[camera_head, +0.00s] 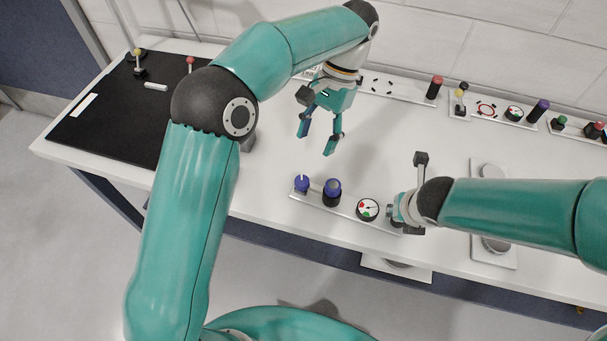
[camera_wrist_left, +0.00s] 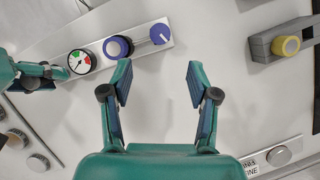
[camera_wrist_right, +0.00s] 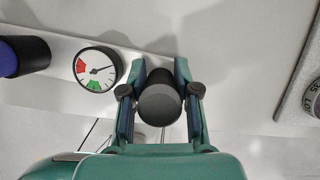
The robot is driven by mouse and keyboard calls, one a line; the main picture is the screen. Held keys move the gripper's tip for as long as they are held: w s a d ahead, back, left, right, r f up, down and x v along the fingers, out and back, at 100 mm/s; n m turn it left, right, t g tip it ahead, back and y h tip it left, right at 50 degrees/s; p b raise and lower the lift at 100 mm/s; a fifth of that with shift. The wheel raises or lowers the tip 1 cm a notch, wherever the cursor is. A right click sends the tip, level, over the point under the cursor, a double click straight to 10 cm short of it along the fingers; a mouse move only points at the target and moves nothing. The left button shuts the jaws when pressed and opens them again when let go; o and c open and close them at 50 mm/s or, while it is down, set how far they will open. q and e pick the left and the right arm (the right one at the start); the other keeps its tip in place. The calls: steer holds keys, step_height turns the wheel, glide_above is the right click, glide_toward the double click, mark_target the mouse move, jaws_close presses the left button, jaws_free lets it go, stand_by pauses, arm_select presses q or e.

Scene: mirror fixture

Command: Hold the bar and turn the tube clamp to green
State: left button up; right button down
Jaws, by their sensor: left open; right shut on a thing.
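A light rail (camera_head: 345,222) near the table's front edge carries a purple knob with a white line (camera_head: 302,183), a purple-topped dark cylinder (camera_head: 332,190) and a gauge (camera_head: 367,208) with red and green sectors. My right gripper (camera_head: 399,211) is shut on a black round bar (camera_wrist_right: 158,103) beside the gauge. My left gripper (camera_head: 316,141) is open and empty, above the table behind the rail. The left wrist view shows the knob (camera_wrist_left: 160,34) and cylinder (camera_wrist_left: 117,47) beyond its fingertips.
A black mat (camera_head: 115,120) with small levers lies at the left. More rails with a red-topped post (camera_head: 434,88), a second gauge (camera_head: 514,113) and a purple post (camera_head: 538,110) stand along the back.

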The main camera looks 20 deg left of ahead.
mark_target(302, 180)
arm_select(q)
steer(key=x, duration=1.1)
steer(key=shift+c, duration=0.3)
jaws_close()
